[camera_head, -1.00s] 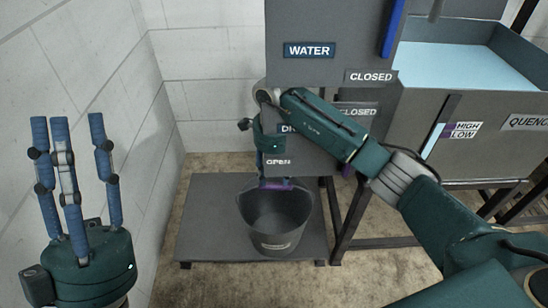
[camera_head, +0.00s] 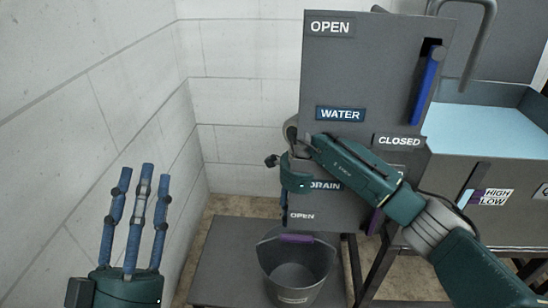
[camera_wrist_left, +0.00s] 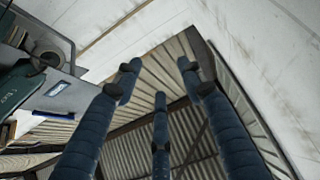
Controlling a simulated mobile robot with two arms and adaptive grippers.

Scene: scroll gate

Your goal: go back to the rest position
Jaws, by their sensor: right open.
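My left gripper (camera_head: 135,190) stands upright at the lower left of the head view, its blue fingers spread apart and empty. In the left wrist view its fingers (camera_wrist_left: 160,100) point up toward the roof with nothing between them. My right arm reaches in from the lower right across the grey panel. My right gripper (camera_head: 290,212) hangs at the panel's left edge, above the bucket, mostly hidden behind its own wrist and the panel.
The grey panel carries WATER (camera_head: 341,114) and DRAIN labels and a blue lever (camera_head: 427,85). A dark bucket (camera_head: 296,275) stands on a low platform (camera_head: 225,265). A tank of light blue liquid (camera_head: 485,130) is at right. White walls stand close on the left.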

